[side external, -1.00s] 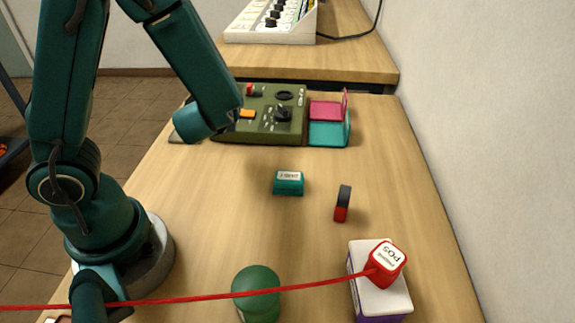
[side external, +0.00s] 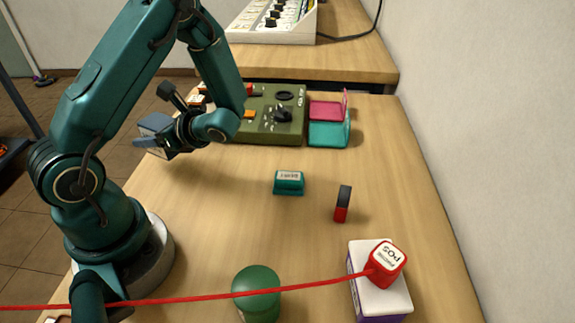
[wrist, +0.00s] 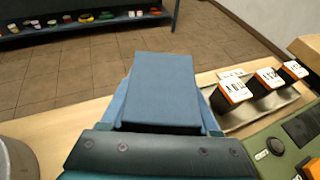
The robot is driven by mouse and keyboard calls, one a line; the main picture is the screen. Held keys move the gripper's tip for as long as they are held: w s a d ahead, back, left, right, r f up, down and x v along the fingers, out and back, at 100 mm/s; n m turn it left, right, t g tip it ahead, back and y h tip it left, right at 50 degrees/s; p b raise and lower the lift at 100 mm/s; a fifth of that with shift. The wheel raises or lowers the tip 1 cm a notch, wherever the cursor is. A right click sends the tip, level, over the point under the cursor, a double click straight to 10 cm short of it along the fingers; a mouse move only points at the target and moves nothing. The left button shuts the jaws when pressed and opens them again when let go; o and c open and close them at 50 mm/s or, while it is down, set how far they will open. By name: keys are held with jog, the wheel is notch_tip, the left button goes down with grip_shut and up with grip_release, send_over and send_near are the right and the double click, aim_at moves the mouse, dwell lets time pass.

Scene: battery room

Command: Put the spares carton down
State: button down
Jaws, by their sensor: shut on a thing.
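My gripper (side external: 172,146) is in the left part of the side external view, near the left edge of the table and above it. It is shut on a blue-grey box, which I take to be the spares carton (wrist: 162,88). In the wrist view the carton fills the middle, with light blue finger parts of my gripper (wrist: 163,112) at its sides. In the side external view the carton (side external: 154,122) shows only in part. Its underside is hidden, so I cannot tell whether it touches the table.
A green control panel (side external: 268,117) stands to the right, beside black-and-orange blocks (wrist: 236,88) in a metal tray. A pink-and-teal holder (side external: 328,133), teal block (side external: 289,184), red-black piece (side external: 342,204), green-lidded jar (side external: 256,292) and red POS cap (side external: 386,264) stand elsewhere. Mid-table is mostly clear.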

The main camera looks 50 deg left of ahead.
aim_at(164, 163)
jog(key=shift+f, duration=2.15)
jog(key=shift+c, duration=0.6)
grip_release()
jog(key=shift+f, duration=0.15)
